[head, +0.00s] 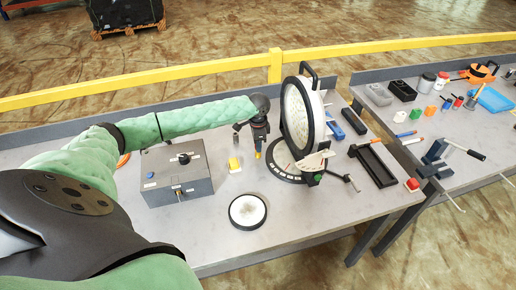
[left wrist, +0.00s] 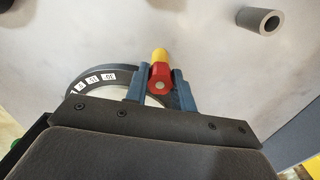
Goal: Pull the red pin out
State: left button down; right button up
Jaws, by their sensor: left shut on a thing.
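My left gripper (head: 258,143) reaches in from the left and points down beside the light tower's round lamp (head: 297,115). In the left wrist view, the blue fingers of my left gripper (left wrist: 161,92) are closed around the red pin (left wrist: 160,74), which has a red head and a yellow end. The yellow end also shows below the fingers in the head view. The tower's dark base ring (left wrist: 93,80) with its number scale lies just beside and below the pin. I cannot tell whether the pin still touches the base. My right gripper is not in view.
A grey control box (head: 176,180) stands left of the tower. A black tray (head: 377,165) lies to the right.

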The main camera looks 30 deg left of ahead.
pick_arm(q)
jog(key=shift+w+r, duration=0.15)
jog(key=shift+r, duration=0.2)
jog(key=shift+r+p, duration=0.15)
jog(key=shift+p, duration=0.2)
jog(key=shift+r, duration=0.15)
jog(key=shift+r+p, duration=0.1)
jog(key=shift+p, duration=0.25)
jog(key=shift+r+p, duration=1.8)
jog(key=shift+r, duration=1.5)
